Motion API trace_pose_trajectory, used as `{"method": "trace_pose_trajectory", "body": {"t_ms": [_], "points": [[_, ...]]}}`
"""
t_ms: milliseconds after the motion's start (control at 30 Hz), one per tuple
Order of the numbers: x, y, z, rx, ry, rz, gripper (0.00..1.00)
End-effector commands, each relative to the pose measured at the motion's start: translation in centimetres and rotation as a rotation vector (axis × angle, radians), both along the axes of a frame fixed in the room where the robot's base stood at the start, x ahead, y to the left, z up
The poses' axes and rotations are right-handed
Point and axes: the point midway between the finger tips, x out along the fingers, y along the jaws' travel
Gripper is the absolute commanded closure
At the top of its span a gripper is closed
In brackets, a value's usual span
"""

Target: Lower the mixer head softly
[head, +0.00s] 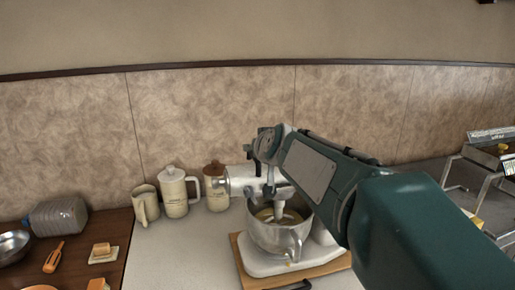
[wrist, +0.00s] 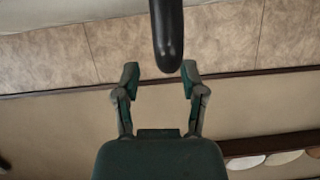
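The stand mixer's pale metal head (head: 243,182) looks close to level above the steel bowl (head: 276,238), partly hidden behind my arm. A light beater part (head: 284,207) reaches down into the bowl, which holds something yellowish. The white mixer base (head: 262,264) stands on a wooden board. My gripper (head: 264,146) is just above the mixer head; contact cannot be told. In the wrist view my gripper (wrist: 160,76) has its two fingers apart, and a dark rounded rod (wrist: 168,35) comes from the top edge towards the gap between them.
A cream jug (head: 146,205), a lidded canister (head: 173,192) and a brown-lidded canister (head: 216,190) stand left of the mixer. A wooden table with a clear jar (head: 58,217) and orange tongs (head: 54,257) is further left. The pale counter (head: 180,255) front-left is clear.

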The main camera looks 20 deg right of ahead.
Motion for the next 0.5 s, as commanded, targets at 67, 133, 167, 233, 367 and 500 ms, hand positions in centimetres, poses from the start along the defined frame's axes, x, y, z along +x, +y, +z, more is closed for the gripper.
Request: {"method": "trace_pose_trajectory", "body": {"t_ms": [67, 133, 167, 233, 367, 500], "points": [[0.0, 0.0, -0.1, 0.000, 0.002, -0.001, 0.46], [0.0, -0.1, -0.1, 0.000, 0.003, -0.001, 0.46], [0.0, -0.1, -0.1, 0.000, 0.003, -0.001, 0.46], [-0.2, -0.1, -0.1, 0.000, 0.003, -0.001, 0.46], [-1.5, -0.1, 0.6, 0.000, 0.000, -0.001, 0.46], [-3.9, 0.0, 1.5, -0.001, -0.001, -0.001, 0.46]]}}
